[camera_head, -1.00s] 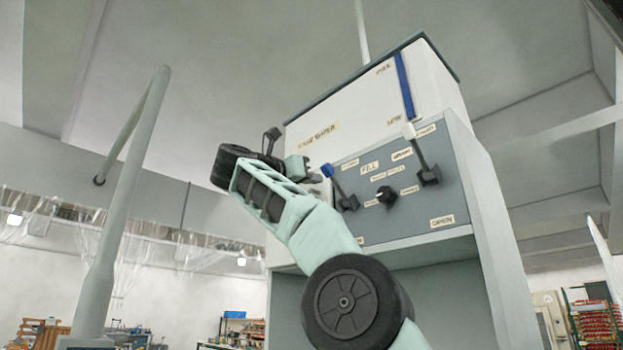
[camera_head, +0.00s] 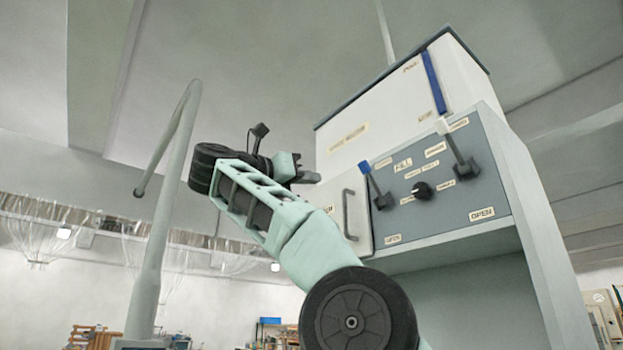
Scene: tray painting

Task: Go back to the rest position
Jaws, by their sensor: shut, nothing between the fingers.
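My gripper (camera_head: 306,177) is at the end of my raised mint-green arm, left of the machine's grey control panel (camera_head: 470,195). It looks small and is partly hidden by my wrist. Its fingers are shut and hold nothing. A gap shows between it and the blue-tipped lever (camera_head: 373,185) on the panel, so it seems apart from it.
The panel also has a black knob (camera_head: 421,190) and a white-tipped lever (camera_head: 458,155). A door with a handle (camera_head: 348,214) is beside the panel, close to my arm. A bent grey pole (camera_head: 160,240) stands at the left. Open air lies between pole and arm.

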